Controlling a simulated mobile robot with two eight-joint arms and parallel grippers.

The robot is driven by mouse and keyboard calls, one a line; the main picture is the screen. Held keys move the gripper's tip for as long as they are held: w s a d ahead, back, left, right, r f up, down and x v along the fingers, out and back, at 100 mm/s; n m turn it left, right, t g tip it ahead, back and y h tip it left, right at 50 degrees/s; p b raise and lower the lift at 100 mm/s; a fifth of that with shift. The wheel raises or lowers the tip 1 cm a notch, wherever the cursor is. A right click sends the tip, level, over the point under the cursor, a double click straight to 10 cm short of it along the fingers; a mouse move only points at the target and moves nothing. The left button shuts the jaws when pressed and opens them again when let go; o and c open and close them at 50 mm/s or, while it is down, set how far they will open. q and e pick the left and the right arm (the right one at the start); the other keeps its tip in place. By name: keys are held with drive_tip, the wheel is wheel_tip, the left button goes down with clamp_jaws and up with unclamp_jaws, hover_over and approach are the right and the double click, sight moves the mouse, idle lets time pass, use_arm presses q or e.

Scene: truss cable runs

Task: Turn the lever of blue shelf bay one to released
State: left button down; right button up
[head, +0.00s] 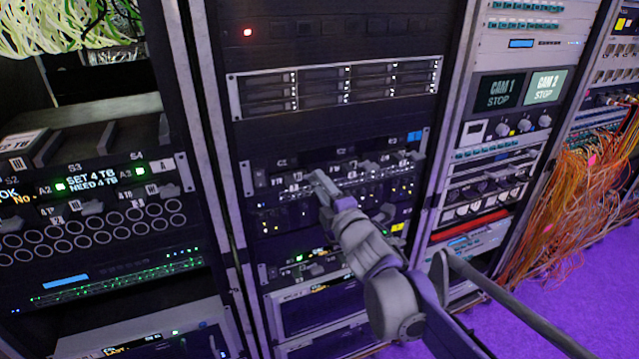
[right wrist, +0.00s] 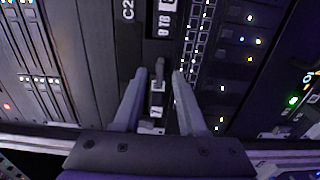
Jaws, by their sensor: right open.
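The shelf with a blue tag (head: 414,136) is in the middle rack, with a row of labelled bays and small levers. Its bay-one end (head: 281,163), at the left, carries a label that seems to read C1. My right gripper (head: 319,181) is at the shelf's front, right of that end, and hides part of the row. In the right wrist view my right gripper (right wrist: 158,78) is open, its fingers on either side of a small dark lever (right wrist: 158,72), apart from it. A C2 label (right wrist: 127,11) shows beside this lever. The lever's set position is hard to tell. My left gripper is out of view.
A drive shelf (head: 335,84) is above and a yellow-tagged shelf (head: 397,227) below. The left rack has a lit display (head: 92,176). Orange cables (head: 575,190) hang at the right. Purple floor (head: 560,290) is open at lower right.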

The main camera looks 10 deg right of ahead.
drive_tip(key=shift+x, duration=0.8)
clamp_jaws()
